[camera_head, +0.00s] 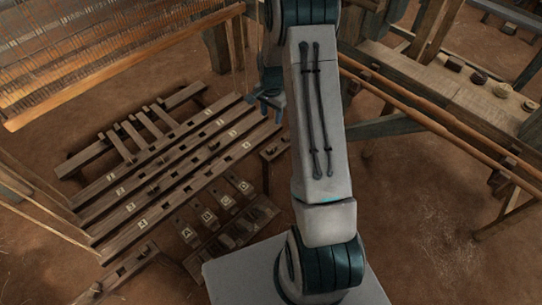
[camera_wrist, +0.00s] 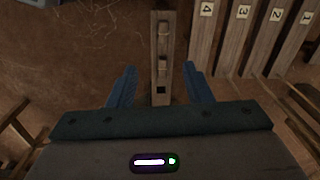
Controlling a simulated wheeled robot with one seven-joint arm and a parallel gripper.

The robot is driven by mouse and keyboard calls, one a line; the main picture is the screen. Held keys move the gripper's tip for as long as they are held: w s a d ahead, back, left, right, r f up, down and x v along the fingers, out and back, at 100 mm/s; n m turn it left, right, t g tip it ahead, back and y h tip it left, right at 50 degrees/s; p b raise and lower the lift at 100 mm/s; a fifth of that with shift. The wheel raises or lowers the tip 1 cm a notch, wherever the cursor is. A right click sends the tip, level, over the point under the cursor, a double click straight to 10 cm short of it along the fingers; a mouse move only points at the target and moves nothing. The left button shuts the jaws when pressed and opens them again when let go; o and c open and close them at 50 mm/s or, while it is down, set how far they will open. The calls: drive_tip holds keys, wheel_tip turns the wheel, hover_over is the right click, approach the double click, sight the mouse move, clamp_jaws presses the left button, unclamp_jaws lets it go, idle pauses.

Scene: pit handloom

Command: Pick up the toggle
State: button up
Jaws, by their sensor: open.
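A short narrow wooden rail (camera_wrist: 155,45) lies beneath my gripper in the wrist view. It carries two small pale wooden pieces, one farther (camera_wrist: 163,32) and one nearer (camera_wrist: 162,66), and has a dark square slot at its near end. I cannot tell for sure which piece is the toggle. My gripper (camera_wrist: 160,70) is open, its blue fingers on either side of the rail with nothing held between them. In the head view my gripper (camera_head: 264,106) hangs above the near end of the rail (camera_head: 275,147), partly hidden by my arm.
Long wooden beams numbered 1 to 4 (camera_head: 190,160) lie left of the rail. Lettered wooden pieces (camera_head: 210,212) and a dark rack (camera_head: 235,238) stand nearer. The loom's warp (camera_head: 100,50) is at upper left, a wooden bench (camera_head: 440,80) at right. Bare earth floor lies between.

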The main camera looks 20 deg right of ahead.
drive_tip(key=m+b, duration=0.1)
drive_tip(key=b, duration=0.2)
hover_over(271, 147)
drive_tip(key=f, duration=1.4)
drive_tip(key=shift+s+d+f, duration=0.35)
drive_tip(key=shift+f, duration=0.05)
drive_tip(key=shift+w+a+f+b, duration=0.15)
drive_tip(key=shift+f+b, duration=0.25)
drive_tip(key=shift+f, duration=1.05)
drive_tip(key=shift+w+a+f+b, duration=0.15)
drive_tip(key=shift+f+b, duration=0.25)
drive_tip(key=shift+f, duration=1)
clamp_jaws()
